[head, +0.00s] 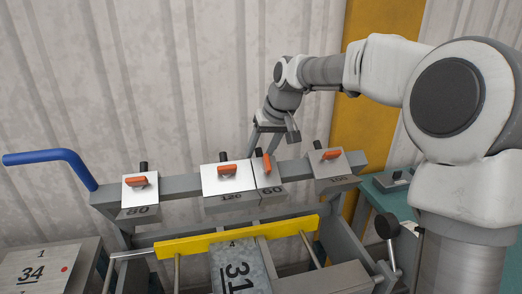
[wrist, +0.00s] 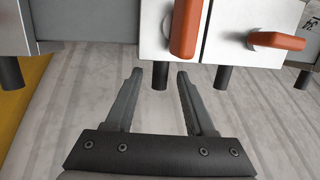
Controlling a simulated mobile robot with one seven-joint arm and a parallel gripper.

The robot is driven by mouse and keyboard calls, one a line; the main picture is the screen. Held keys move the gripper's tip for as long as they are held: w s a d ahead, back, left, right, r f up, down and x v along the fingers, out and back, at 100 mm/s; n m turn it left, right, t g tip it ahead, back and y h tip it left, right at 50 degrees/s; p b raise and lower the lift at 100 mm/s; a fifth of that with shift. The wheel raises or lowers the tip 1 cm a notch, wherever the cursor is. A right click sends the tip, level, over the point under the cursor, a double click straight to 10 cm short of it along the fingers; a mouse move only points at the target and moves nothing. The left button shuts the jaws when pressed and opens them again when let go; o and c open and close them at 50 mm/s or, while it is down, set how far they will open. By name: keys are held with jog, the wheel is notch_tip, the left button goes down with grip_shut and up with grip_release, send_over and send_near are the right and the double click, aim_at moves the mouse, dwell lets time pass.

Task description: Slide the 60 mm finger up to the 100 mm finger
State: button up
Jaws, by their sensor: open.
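The 60 mm finger (head: 268,190) is a narrow block on the grey beam, with its orange lever upright, unlike the flat levers on the others. Its left side is against the 120 finger (head: 228,188). The finger to its right (head: 338,168), apparently the 100, has a label too small to read surely; bare beam separates them. My gripper (head: 273,143) is open behind the beam at the 60 finger. In the wrist view, the 60 finger (wrist: 152,22) is at the top, and its dark pin shows between the open fingertips (wrist: 160,75), with gaps beside it.
The 80 finger (head: 140,192) sits at the beam's left end, near a blue handle (head: 45,157). A yellow bar (head: 215,240) and a plate marked 31 (head: 238,268) lie in front. A corrugated wall (head: 150,80) is behind.

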jog(key=shift+f, duration=0.15)
jog(key=shift+c, duration=0.2)
grip_shut()
dwell(0.3)
dwell(0.9)
